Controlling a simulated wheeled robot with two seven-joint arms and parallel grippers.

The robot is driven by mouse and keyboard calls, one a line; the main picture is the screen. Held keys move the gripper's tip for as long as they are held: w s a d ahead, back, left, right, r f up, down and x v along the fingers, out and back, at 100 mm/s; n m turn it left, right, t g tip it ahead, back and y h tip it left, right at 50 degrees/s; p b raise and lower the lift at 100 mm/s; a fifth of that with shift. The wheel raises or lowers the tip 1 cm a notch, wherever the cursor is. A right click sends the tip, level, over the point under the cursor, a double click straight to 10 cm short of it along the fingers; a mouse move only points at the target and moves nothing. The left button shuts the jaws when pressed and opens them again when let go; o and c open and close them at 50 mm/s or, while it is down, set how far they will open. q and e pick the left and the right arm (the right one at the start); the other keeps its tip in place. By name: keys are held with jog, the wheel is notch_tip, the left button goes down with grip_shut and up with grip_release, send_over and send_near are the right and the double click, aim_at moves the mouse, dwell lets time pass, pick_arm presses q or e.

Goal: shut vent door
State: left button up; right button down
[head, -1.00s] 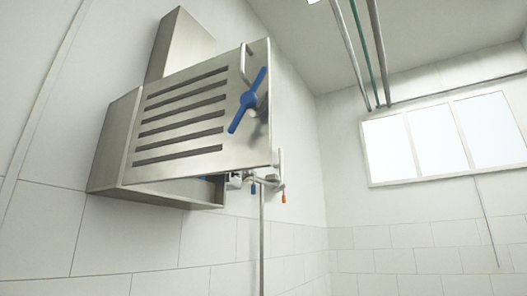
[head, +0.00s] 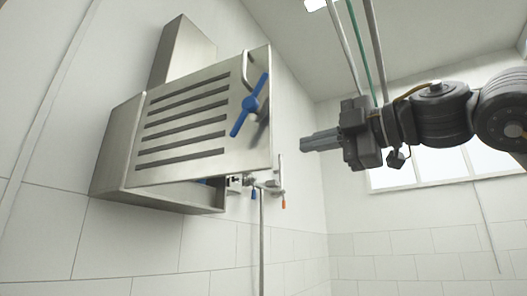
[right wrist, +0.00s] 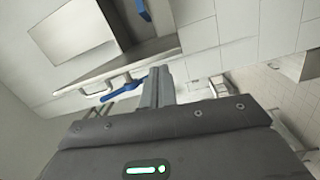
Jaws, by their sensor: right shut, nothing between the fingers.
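The vent door (head: 192,118) is a slatted metal panel on a wall-mounted metal vent box (head: 112,160). It stands ajar, swung out from the box, with a dark gap along its lower edge. A blue handle (head: 250,104) and a metal grab bar (head: 247,70) are on its right part. My right gripper (head: 304,144) is shut and empty, to the right of the door and apart from it. In the right wrist view its fingers (right wrist: 158,82) are together, with the blue handle (right wrist: 128,90) to their left. My left gripper is not in view.
Small valves with a blue tip (head: 254,192) and an orange tip (head: 284,204) sit below the door on a thin vertical pipe (head: 262,240). A window (head: 490,165) is at the right, partly behind my arm. Ceiling pipes (head: 352,45) run above.

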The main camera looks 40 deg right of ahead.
aim_at(264, 152)
jog(key=s+a+n+h, duration=0.1)
jog(key=s+a, duration=0.2)
jog(key=a, duration=0.4)
jog(key=w+p, duration=0.2)
jog(key=w, duration=0.1)
jog(key=w+d+p, duration=0.1)
jog(key=w+p, duration=0.1)
jog(key=w, duration=0.2)
jog(key=w+p, duration=0.2)
jog(key=w, duration=0.1)
jog(key=shift+w+d+f, duration=0.3)
jog(key=shift+w+d, duration=0.05)
jog(key=shift+d, duration=0.05)
jog(key=shift+w+d+f, duration=0.1)
jog(key=shift+d, duration=0.2)
jog(key=shift+a, duration=0.3)
jog(key=shift+d, duration=0.1)
